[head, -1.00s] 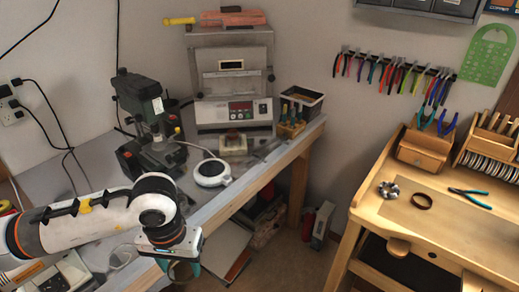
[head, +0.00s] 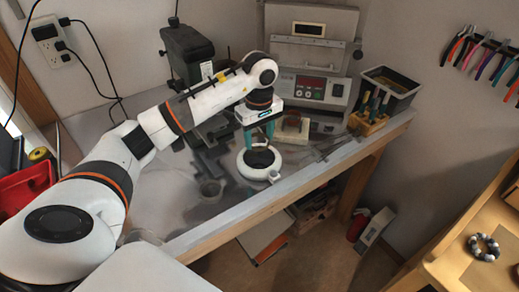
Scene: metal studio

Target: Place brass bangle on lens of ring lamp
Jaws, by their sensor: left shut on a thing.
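The ring lamp (head: 246,172) lies on the grey bench, a white round ring with a dark-looking lens (head: 260,159) in the middle. My left gripper (head: 259,137) points down right above the lamp, with its teal fingers on either side of a small brownish ring, the brass bangle (head: 260,146). The gripper is shut on the bangle. The bangle is small and partly hidden by the fingers, and I cannot tell whether it touches the lens. My right gripper is not in view.
A dark green drill press (head: 187,55) stands behind my arm. A small block on a red base (head: 292,127), a grey oven-like unit (head: 312,85) and a tool holder (head: 369,117) stand behind and right of the lamp. The bench's front edge (head: 290,185) is close.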

